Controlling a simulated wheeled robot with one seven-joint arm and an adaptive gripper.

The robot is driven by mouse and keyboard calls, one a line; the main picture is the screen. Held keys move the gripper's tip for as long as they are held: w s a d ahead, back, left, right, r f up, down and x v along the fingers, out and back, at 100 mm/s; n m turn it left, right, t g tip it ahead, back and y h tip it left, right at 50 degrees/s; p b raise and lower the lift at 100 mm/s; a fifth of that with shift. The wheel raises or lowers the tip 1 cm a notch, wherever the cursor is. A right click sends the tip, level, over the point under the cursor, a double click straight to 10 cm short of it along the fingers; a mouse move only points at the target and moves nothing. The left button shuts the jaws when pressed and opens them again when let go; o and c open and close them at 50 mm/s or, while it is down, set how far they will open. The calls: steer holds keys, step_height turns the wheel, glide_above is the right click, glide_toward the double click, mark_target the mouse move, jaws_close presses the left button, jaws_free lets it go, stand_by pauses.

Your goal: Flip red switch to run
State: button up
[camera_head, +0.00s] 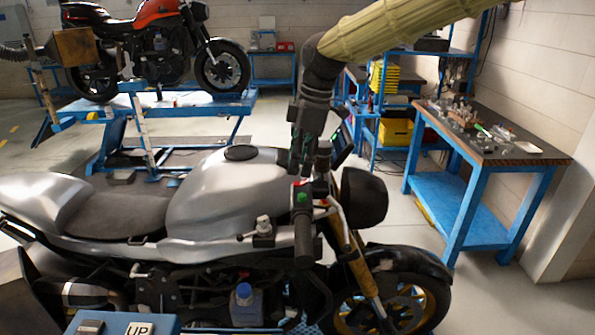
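A silver motorcycle (215,190) stands across the lower part of the view, its front wheel to the right. On its near handlebar is a switch housing with a small red switch (302,183) on top and a green button (302,197) below it. The black grip (303,240) hangs toward me under the housing. My gripper (302,168) points down from above, its dark fingers just above the red switch in the picture. I cannot tell whether it touches the switch. The fingers look close together, but their gap is unclear. The switch's exact position is too small to read.
A blue workbench (487,150) with loose parts stands to the right. Behind, an orange motorcycle (150,45) sits on a blue lift (190,105). A control box marked UP (139,328) is at the bottom left. Floor is clear between the bike and the workbench.

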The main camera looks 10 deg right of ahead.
step_height(320, 180, up, 8)
steer(key=d, duration=0.1)
steer(key=shift+s+d, duration=0.25)
steer(key=shift+d, duration=0.1)
steer(key=shift+r, duration=0.1)
